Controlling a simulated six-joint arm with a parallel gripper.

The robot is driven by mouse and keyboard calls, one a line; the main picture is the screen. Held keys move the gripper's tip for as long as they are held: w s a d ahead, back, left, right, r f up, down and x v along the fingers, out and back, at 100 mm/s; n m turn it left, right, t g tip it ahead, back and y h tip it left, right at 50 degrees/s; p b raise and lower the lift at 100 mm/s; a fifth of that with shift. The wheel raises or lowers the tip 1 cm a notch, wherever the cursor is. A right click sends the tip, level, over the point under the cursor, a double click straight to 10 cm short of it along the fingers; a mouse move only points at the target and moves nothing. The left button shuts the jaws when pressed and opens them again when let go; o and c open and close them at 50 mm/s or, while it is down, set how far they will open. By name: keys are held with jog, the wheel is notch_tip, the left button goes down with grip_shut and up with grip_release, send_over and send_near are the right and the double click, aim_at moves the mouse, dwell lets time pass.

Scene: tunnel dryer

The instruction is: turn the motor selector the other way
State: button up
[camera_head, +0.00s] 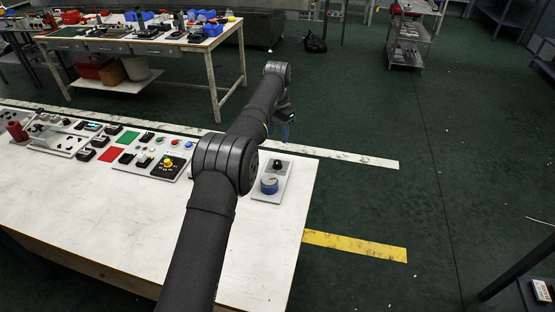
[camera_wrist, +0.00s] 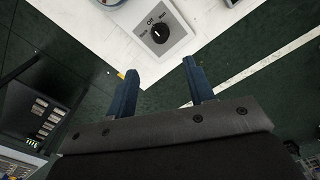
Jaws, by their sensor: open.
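The motor selector (camera_wrist: 158,34) is a black round knob with a white pointer mark, on a light grey plate. "Off" is printed above it; the side labels are too small to read surely. I cannot tell exactly which label the pointer faces. In the head view the selector (camera_head: 278,164) is a small dark knob on a pale panel (camera_head: 283,181) at the table's right end. My gripper (camera_wrist: 160,70) has two blue fingers, apart and empty. The knob lies beyond the fingertips, with no contact visible. In the head view my gripper (camera_head: 286,131) shows partly behind my arm.
A blue round part (camera_head: 269,186) sits on the same panel below the selector. Left of my arm is a panel with a yellow-topped knob (camera_head: 168,162) and several buttons. The white table (camera_head: 120,215) is bare in front. Green floor lies to the right.

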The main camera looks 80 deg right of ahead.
aim_at(278, 162)
notch_tip(278, 162, down, 12)
jog(key=shift+f, duration=0.25)
jog(key=c, duration=1)
